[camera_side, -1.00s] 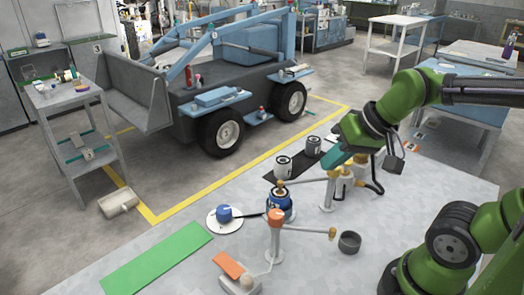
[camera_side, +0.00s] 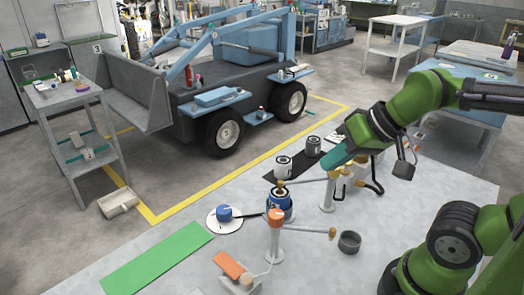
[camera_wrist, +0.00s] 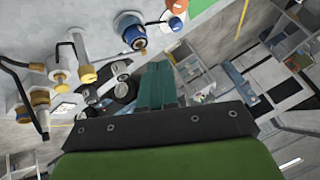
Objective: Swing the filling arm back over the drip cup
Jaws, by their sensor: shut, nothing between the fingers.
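A rear post (camera_side: 327,195) carries a thin pale arm (camera_side: 304,181) that reaches left to a brass-coloured tip over a blue can (camera_side: 279,208). A front post with an orange top (camera_side: 276,232) carries another pale arm (camera_side: 306,229), whose brass tip ends just left of a dark grey cup (camera_side: 349,242). I cannot tell for sure which is the filling arm. My gripper (camera_side: 326,166), with teal fingers, is shut and empty, above and behind the rear arm and post. The wrist view shows the shut fingers (camera_wrist: 157,66) and the blue can (camera_wrist: 132,34) beyond, apart from them.
Two grey-white cans (camera_side: 283,167) stand on a dark strip behind. A white disc with a blue cap (camera_side: 224,214), a green mat (camera_side: 158,258) and an orange-topped block (camera_side: 230,265) lie left and front. White and yellow bottle-like fittings (camera_wrist: 85,72) crowd near the rear post.

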